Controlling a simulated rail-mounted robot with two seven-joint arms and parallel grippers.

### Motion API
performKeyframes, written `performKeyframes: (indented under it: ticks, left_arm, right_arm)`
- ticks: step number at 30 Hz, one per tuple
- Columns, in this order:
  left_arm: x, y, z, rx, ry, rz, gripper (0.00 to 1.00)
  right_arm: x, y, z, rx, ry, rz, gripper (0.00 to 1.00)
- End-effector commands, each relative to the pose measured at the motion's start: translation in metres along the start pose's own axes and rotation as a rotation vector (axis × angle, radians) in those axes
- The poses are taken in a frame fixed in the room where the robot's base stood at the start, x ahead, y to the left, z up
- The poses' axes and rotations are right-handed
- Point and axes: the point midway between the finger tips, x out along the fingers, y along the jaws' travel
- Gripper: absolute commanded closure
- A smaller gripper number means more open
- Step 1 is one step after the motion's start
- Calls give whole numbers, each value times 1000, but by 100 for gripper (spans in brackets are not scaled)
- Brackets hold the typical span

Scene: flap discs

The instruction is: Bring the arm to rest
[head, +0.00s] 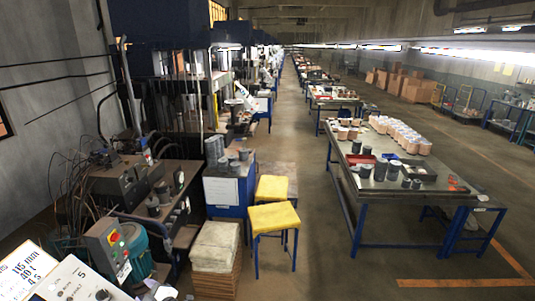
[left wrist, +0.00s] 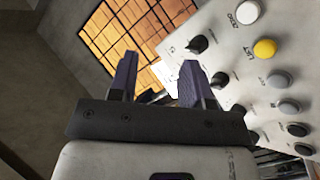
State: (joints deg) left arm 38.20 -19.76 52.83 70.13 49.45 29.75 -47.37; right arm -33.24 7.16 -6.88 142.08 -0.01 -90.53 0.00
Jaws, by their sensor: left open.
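My left gripper (left wrist: 157,75) shows in the left wrist view, with its two dark fingers apart and nothing between them. A pale control panel (left wrist: 222,48) with dark knobs, a white button and a yellow button (left wrist: 264,48) is just beyond and right of the fingers. I cannot tell whether the right finger touches the panel. In the head view a pale panel (head: 70,284) with a knob stands at the bottom left corner. A small pale and dark shape at the bottom edge beside it may be part of my left arm. My right gripper is in neither view.
A green motor (head: 137,249) and a machine bench stand at the left. Yellow-topped stools (head: 272,218) and a stack of brown sheets (head: 214,268) are near the middle. A long work table (head: 400,208) with dark cylinders and discs is at the right. The aisle between is clear.

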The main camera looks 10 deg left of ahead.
Motion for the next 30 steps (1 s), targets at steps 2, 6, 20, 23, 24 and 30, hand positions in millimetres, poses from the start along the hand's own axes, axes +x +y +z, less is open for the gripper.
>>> performKeyframes:
  ticks: [2, 6, 20, 23, 24, 30]
  left_arm:
    - [3, 25, 0, -65, -76, 139, 55]
    - [-4, 72, -5, -142, -234, 375, 55]
    - [-104, 173, -78, 132, -782, 868, 55]
    - [-135, 148, -89, 326, -881, 851, 55]
    - [-150, 132, -92, 421, -914, 832, 55]
    - [-224, 34, -103, 867, -948, 773, 55]
  right_arm:
    - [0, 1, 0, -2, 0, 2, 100]
    - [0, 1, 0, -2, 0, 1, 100]
    - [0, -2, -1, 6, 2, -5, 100]
    - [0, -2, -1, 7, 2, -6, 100]
    - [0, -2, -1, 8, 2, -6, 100]
    - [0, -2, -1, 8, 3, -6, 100]
